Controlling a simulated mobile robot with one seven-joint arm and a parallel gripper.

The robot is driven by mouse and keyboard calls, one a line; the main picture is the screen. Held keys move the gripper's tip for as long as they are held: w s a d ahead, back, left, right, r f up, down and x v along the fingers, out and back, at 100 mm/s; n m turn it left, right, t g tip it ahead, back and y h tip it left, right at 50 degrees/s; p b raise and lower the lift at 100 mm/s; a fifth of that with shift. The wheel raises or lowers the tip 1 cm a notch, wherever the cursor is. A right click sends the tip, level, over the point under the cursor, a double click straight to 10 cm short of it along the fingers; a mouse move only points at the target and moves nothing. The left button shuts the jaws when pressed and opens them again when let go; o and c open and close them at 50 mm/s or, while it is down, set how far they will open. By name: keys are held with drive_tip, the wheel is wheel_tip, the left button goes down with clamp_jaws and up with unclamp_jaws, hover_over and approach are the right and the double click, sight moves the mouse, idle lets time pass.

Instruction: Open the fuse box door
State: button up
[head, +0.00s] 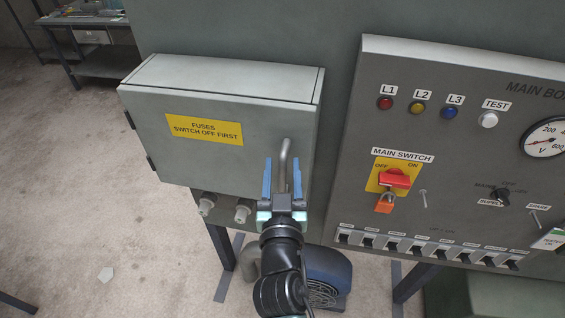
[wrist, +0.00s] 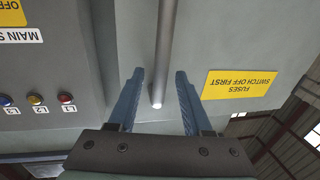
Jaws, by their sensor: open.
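The grey fuse box (head: 185,78) hangs at the left of the board in the head view. Its door (head: 185,160) is shut, with hinges on the left edge and a yellow "FUSES SWITCH OFF FIRST" label (head: 204,130). The label also shows upside down in the wrist view (wrist: 240,84). A grey bar handle (head: 284,158) stands on the door's right side. My gripper (head: 283,172) is open in front of the door. In the wrist view the handle (wrist: 165,55) runs between the two blue fingers (wrist: 160,90), with gaps on both sides.
The main board (head: 465,150) stands to the right, with lamps, a red main switch (head: 394,179) with an orange padlock (head: 384,203), and a row of breakers. Cable glands (head: 241,212) stick out below the box. A blue motor (head: 328,275) sits underneath. The floor at left is mostly clear.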

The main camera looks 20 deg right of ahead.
drive_tip(key=shift+w, duration=0.1)
drive_tip(key=shift+c, duration=0.3)
clamp_jaws()
idle(1.2)
